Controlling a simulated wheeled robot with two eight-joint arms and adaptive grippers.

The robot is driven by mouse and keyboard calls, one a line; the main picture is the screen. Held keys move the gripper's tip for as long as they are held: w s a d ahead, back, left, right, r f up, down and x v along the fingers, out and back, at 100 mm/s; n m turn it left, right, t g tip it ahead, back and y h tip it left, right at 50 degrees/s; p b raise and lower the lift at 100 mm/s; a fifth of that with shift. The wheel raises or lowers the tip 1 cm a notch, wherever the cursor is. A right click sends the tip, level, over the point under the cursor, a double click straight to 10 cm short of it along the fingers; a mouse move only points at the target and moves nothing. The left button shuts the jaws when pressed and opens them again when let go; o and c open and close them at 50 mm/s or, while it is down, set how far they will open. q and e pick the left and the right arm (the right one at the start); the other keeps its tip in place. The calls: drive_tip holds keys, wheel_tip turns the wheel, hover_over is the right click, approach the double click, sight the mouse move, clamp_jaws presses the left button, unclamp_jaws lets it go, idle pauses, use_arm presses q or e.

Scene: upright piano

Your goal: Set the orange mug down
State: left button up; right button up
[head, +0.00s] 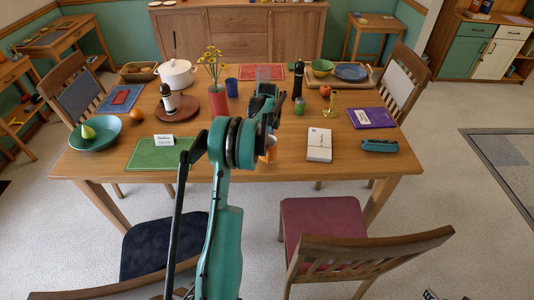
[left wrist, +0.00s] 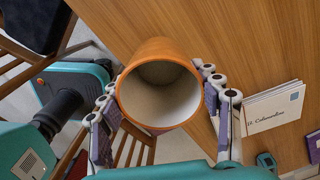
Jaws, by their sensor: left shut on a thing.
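The orange mug (left wrist: 126,92) has a pale inside and fills the middle of the left wrist view, its open mouth facing the camera. My left gripper (left wrist: 160,100) is shut on it, with one finger against each side. In the head view a small orange part of the mug (head: 271,149) shows beside my arm, near the table's front edge. My arm hides most of the mug and the gripper there. I cannot tell the gap between the mug's base and the table (head: 220,177). A small dark and white part at the bottom right of the head view may be my right gripper.
A green placemat (head: 158,158) with a name card lies left of my arm. A white box or booklet (head: 319,145) lies right of it. Chairs flank the front edge.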

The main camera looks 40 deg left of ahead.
use_arm(q)
drive_tip(key=shift+f+b, duration=0.8)
drive_tip(key=shift+f, duration=1.1)
drive_tip(key=shift+f, duration=0.2)
drive_tip(key=o, duration=1.4)
drive_tip(key=shift+r, duration=0.1)
